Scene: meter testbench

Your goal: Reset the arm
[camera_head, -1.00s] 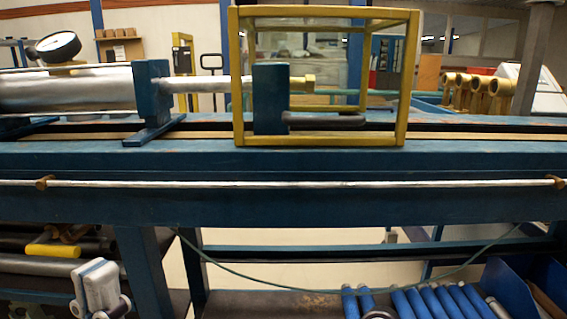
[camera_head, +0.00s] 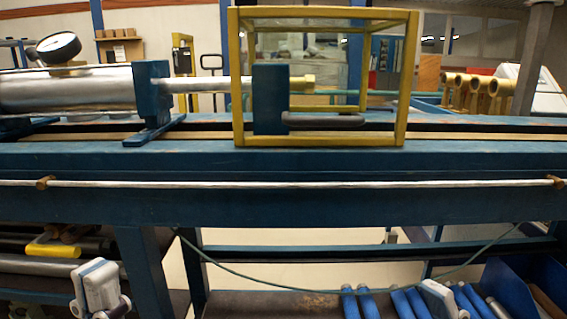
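My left gripper (camera_head: 100,288) shows at the lower left edge of the head view as a pale grey body with rounded dark joints. It is in front of the lower shelf, below the bench top, and touches nothing that I can make out. Its fingertips are not clear, so I cannot tell whether it is open or shut. A similar pale grey part of my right arm or gripper (camera_head: 438,298) shows at the bottom edge, right of centre, in front of the blue cylinders. The rest of it is cut off by the frame.
The blue testbench (camera_head: 300,205) spans the view, with a silver rail (camera_head: 300,184) along its front. A yellow-framed guard (camera_head: 405,80) stands on it. A silver cylinder (camera_head: 70,90) with a gauge (camera_head: 58,47) is at left. Blue cylinders (camera_head: 405,303) and a blue bin (camera_head: 510,288) are below.

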